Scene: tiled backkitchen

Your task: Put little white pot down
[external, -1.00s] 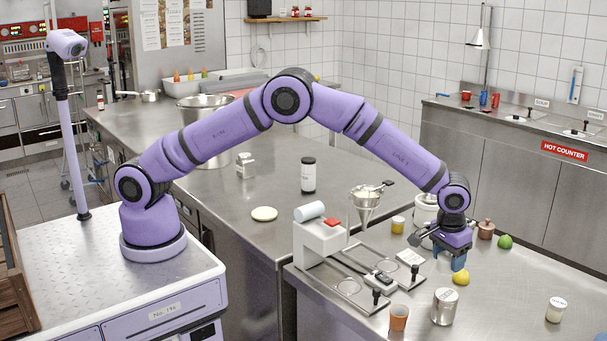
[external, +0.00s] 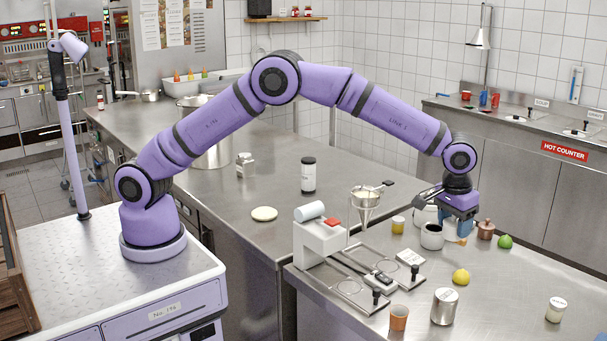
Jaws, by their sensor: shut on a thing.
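My gripper (external: 460,232) is at the back of the steel counter, its blue fingers pointing down. It is shut on the little white pot (external: 450,236), a pale shape mostly hidden by the fingers. I cannot tell whether the pot's base touches the counter. A white pot with a dark opening (external: 432,239) stands close to the left of the fingers; I cannot tell whether they touch.
A larger white pot (external: 422,216) stands behind. A copper-brown pot (external: 486,230) and a green lime (external: 505,242) are at right. A lemon (external: 461,277), metal can (external: 444,307) and orange cup (external: 399,318) are in front. The counter's right front is mostly clear.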

